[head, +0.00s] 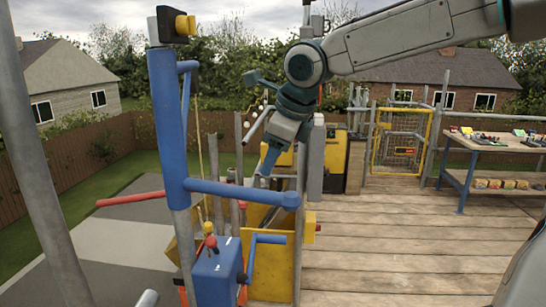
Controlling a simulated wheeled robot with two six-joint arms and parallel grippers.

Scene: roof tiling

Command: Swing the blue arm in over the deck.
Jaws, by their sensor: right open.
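The blue arm (240,192) is a level tube that reaches right from a thick blue upright (167,120) and ends in a rounded tip. The upright carries a black and yellow head (175,24) at its top, and a thin rope hangs just right of it. A blue winch box (218,274) with a crank and red knob is at its foot. My right gripper (268,164) points down just above the outer part of the blue arm. It is open and empty; I cannot tell whether it touches the arm. My left gripper is not in view.
The plank deck (400,246) is open at the right. Yellow panels (268,268) and grey posts stand behind the blue arm at the deck's edge. A yellow-framed mesh gate (402,140) and a workbench (490,143) are farther back. A red bar (130,198) sticks out left.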

